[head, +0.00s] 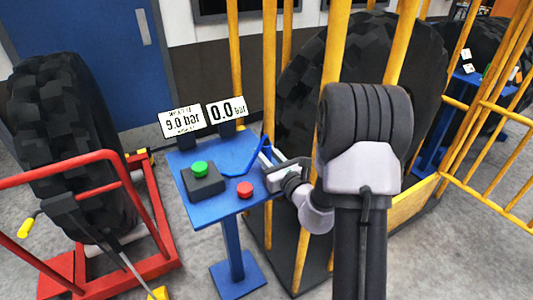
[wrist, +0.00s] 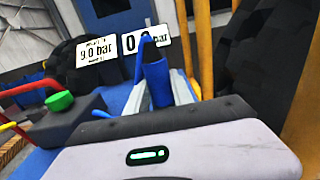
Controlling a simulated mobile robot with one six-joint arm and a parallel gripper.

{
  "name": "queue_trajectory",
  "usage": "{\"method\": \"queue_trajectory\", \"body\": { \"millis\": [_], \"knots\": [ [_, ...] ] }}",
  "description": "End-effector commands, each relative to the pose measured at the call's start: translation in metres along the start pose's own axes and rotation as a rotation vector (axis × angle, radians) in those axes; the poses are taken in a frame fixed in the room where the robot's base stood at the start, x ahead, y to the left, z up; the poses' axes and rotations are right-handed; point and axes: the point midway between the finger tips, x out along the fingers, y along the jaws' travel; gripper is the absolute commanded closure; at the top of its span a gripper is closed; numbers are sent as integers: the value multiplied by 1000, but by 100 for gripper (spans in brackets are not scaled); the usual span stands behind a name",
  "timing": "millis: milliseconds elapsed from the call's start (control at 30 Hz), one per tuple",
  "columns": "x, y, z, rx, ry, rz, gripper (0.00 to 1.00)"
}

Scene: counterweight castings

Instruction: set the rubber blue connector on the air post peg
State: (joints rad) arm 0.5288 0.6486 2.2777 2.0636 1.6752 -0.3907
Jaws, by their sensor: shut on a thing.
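My gripper (head: 267,157) is over the right edge of the blue air post (head: 206,214), near the yellow cage bars. In the wrist view my gripper (wrist: 158,88) is shut on the blue connector (wrist: 155,72), which stands up between the two pale fingers. In the head view the connector (head: 266,143) shows as a small blue piece at the fingertips, and a thin blue hose runs low over the post top. I cannot make out the peg in either view.
The post carries a green button (head: 199,167) on a dark box, a red button (head: 245,188) and two displays, 9.0 bar (head: 181,121) and 0.0 bar (head: 226,110). Yellow bars (head: 270,80) and a big tyre (head: 300,85) stand close right. A red-framed tyre stand (head: 150,212) is left.

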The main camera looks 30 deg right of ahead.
Motion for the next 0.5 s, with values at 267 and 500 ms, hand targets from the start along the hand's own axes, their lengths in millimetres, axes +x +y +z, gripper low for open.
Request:
{"method": "queue_trajectory", "body": {
  "millis": [267,500],
  "knots": [
    [0,0,-3,0,0,0,49],
    [0,0,-3,0,0,0,47]
  ]
}}
